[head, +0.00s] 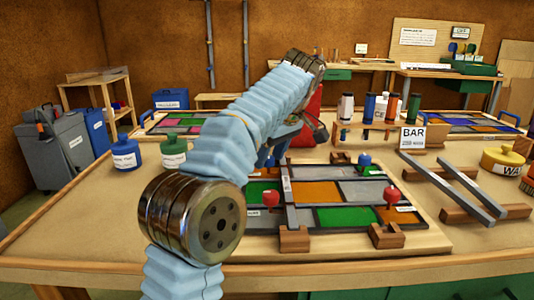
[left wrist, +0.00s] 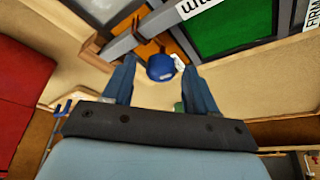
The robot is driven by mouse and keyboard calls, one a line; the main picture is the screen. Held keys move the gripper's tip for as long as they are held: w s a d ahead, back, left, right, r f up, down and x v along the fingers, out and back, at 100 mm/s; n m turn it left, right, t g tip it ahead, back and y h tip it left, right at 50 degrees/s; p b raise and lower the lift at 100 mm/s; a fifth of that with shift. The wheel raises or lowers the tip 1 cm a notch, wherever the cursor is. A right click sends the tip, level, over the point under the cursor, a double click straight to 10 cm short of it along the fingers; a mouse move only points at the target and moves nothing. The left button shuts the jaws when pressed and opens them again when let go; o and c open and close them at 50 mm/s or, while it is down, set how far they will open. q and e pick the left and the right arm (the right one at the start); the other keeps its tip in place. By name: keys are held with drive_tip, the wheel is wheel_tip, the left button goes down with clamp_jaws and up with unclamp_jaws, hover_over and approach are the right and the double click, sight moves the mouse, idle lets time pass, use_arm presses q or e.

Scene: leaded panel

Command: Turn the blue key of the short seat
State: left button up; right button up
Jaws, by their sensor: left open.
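The leaded panel (head: 345,190) lies on a board, with green, orange and grey pieces between grey strips. A blue key (head: 364,160) stands at its far side, and red keys (head: 270,198) (head: 391,193) stand nearer. My left gripper (head: 272,158) points down over the panel's far left part, partly hidden by my arm. In the left wrist view my left gripper (left wrist: 160,75) is open, with a round blue knob (left wrist: 160,67) in line between its fingertips and a gap on each side. I cannot tell whether this is the same blue key. Which seat is short is unclear.
Long grey bars (head: 455,182) rest on wooden blocks right of the panel, near a BAR sign (head: 413,137). A rack of bottles (head: 380,122) stands behind. The table's front left is clear.

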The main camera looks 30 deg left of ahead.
use_arm(q)
drive_tip(key=c, duration=1)
drive_tip(key=shift+c, duration=0.2)
drive_tip(key=m, duration=0.2)
drive_tip(key=m+t, duration=0.1)
drive_tip(key=m, duration=0.1)
drive_tip(key=shift+s+m+t+h, duration=0.15)
drive_tip(key=shift+m+t+h, duration=0.15)
drive_tip(key=shift+h, duration=0.1)
drive_tip(key=m+t+h, duration=0.1)
drive_tip(key=m, duration=0.3)
drive_tip(key=shift+a+m, duration=0.15)
drive_tip(key=shift+m, duration=0.15)
drive_tip(key=m+h, duration=0.2)
drive_tip(key=m, duration=0.2)
drive_tip(key=shift+a+t, duration=0.1)
drive_tip(key=shift+t, duration=0.3)
drive_tip(key=shift+a+m+h, duration=0.1)
drive_tip(key=shift+m+h, duration=0.6)
drive_tip(key=shift+m, duration=1.4)
